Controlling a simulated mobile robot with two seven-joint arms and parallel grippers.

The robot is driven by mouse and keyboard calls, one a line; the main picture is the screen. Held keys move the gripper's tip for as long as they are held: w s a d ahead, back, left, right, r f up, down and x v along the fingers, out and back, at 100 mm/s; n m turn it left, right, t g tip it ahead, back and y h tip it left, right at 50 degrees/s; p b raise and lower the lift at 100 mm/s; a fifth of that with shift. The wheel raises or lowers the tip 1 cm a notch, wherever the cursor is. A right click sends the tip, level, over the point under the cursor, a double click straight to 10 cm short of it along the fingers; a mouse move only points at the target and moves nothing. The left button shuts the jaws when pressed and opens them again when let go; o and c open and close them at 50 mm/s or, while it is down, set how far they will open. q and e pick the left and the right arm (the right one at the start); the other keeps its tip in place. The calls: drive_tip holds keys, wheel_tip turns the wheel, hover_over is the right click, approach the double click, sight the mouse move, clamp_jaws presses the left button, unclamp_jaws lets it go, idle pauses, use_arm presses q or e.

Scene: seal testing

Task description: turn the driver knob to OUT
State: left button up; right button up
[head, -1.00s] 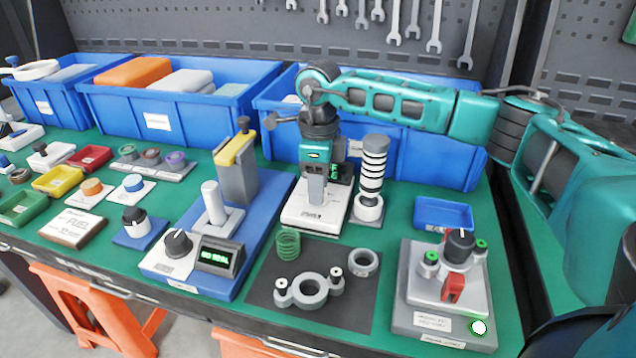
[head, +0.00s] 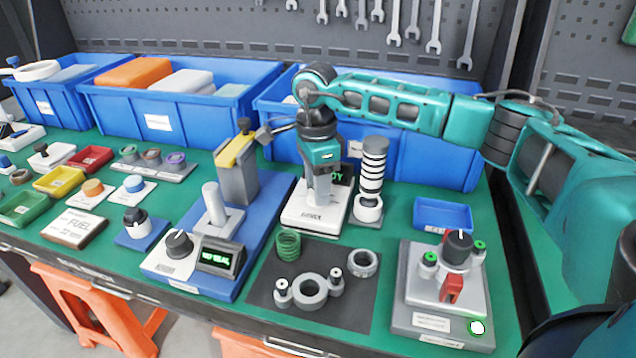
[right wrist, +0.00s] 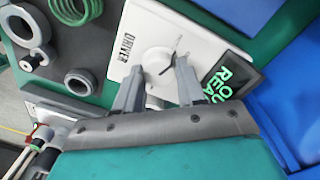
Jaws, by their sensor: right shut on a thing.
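The driver (head: 301,217) is a white box in the middle of the table, labelled DRIVER in the right wrist view (right wrist: 110,62). Its round white knob (right wrist: 156,58) has a dark mark on its face. My right gripper (head: 318,195) points down over the box, with one finger on each side of the knob, shut on it. The fingers show in the right wrist view (right wrist: 160,85) and partly cover the knob. A black display (right wrist: 228,82) with green text beside the knob seems to read OUT READY, partly cut off. My left gripper is not in view.
A striped post (head: 372,170) stands close right of the driver. A blue base (head: 262,225) with a lever and a display lies to the left. A dark mat (head: 340,312) with rings and a green spring is in front. Blue bins (head: 415,160) stand behind.

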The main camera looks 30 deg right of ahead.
drive_tip(key=shift+a+n, duration=0.1)
drive_tip(key=shift+n, duration=1)
drive_tip(key=o, duration=1.1)
drive_tip(key=shift+c, duration=0.2)
wheel_tip(320, 180, up, 13)
drive_tip(key=p, duration=0.1)
drive_tip(key=shift+w, duration=0.3)
drive_tip(key=shift+f, duration=0.1)
